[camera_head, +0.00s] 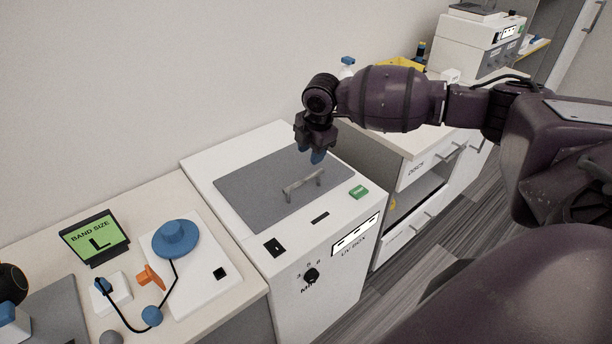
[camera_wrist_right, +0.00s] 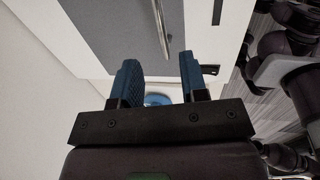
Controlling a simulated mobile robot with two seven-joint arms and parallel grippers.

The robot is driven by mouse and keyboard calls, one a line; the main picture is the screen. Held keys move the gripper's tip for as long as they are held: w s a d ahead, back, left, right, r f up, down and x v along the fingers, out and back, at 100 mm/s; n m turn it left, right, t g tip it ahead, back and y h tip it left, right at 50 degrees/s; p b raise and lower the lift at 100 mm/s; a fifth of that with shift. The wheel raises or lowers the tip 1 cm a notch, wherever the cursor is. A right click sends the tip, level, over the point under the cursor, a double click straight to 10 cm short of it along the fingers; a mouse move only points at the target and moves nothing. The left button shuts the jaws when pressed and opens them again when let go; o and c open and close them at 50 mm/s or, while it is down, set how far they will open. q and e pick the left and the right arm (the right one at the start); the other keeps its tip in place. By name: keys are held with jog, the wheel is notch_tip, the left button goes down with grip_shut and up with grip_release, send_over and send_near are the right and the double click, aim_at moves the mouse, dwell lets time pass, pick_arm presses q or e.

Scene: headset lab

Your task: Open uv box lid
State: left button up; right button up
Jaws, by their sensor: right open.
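The white UV box (camera_head: 345,262) stands in the middle of the head view, with a grey lid (camera_head: 250,184) on top that lies flat and closed. A metal bar handle (camera_head: 303,184) is fixed near the lid's front edge. My right gripper (camera_head: 318,156) is open and empty, above the lid, just behind and above the handle. In the right wrist view, the gripper's two blue fingertips (camera_wrist_right: 167,72) are apart, and the handle (camera_wrist_right: 161,27) shows beyond them, not between them. The lid also fills the upper part of that view (camera_wrist_right: 115,30). My left gripper is not in view.
A green button (camera_head: 359,192) and a dial (camera_head: 311,275) are on the box. On the counter at left are a green "BAND SIZE L" sign (camera_head: 95,238) and a white board with a blue disc (camera_head: 175,238). A drawer cabinet (camera_head: 418,180) stands at right.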

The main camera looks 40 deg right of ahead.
aim_at(306, 179)
jog(key=f, duration=0.3)
jog(key=w+f, duration=0.1)
jog(key=f, duration=0.2)
jog(key=w+f+b, duration=0.1)
jog(key=f, duration=0.2)
jog(key=shift+a+f, duration=0.1)
jog(key=shift+f, duration=0.2)
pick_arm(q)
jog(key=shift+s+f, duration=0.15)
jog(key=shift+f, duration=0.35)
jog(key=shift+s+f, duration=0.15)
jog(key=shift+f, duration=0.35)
pick_arm(e)
grip_shut()
